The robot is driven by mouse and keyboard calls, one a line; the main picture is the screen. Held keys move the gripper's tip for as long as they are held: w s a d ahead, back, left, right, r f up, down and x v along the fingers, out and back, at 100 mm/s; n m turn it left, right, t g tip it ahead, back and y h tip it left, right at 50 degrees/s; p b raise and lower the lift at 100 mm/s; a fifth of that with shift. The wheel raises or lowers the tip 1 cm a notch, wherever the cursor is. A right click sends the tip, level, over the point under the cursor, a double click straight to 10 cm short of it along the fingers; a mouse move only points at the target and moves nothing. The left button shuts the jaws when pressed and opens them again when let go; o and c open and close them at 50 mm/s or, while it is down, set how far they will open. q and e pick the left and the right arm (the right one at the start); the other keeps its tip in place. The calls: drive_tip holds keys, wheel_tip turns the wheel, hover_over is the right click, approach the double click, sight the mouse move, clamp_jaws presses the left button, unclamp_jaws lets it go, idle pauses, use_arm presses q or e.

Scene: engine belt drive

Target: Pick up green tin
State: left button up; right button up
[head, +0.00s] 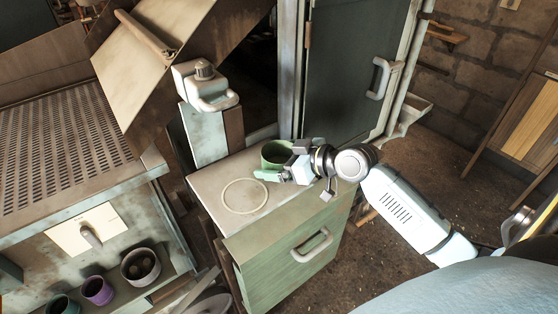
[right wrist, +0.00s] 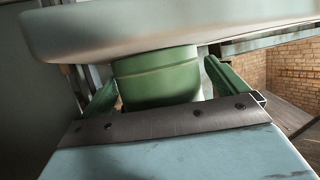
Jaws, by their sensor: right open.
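The green tin (head: 277,154) stands on the pale top of the green cabinet, near its back edge. My right gripper (head: 281,165) is open at the tin, reaching in from the right. In the right wrist view the tin (right wrist: 157,76) lies between the two green fingers of the gripper (right wrist: 160,88), with a visible gap on the right side. Whether the left finger touches it I cannot tell. Part of the tin is hidden behind the gripper in the head view. My left gripper is not in view.
A thin cream ring (head: 224,197) lies on the cabinet top (head: 208,184), left of the tin. A white device with a handle (head: 205,86) stands behind it. A dark door (head: 345,70) rises close behind the tin. Small pots, including a purple one (head: 97,291), stand at lower left.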

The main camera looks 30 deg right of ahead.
drive_tip(key=c, duration=1.1)
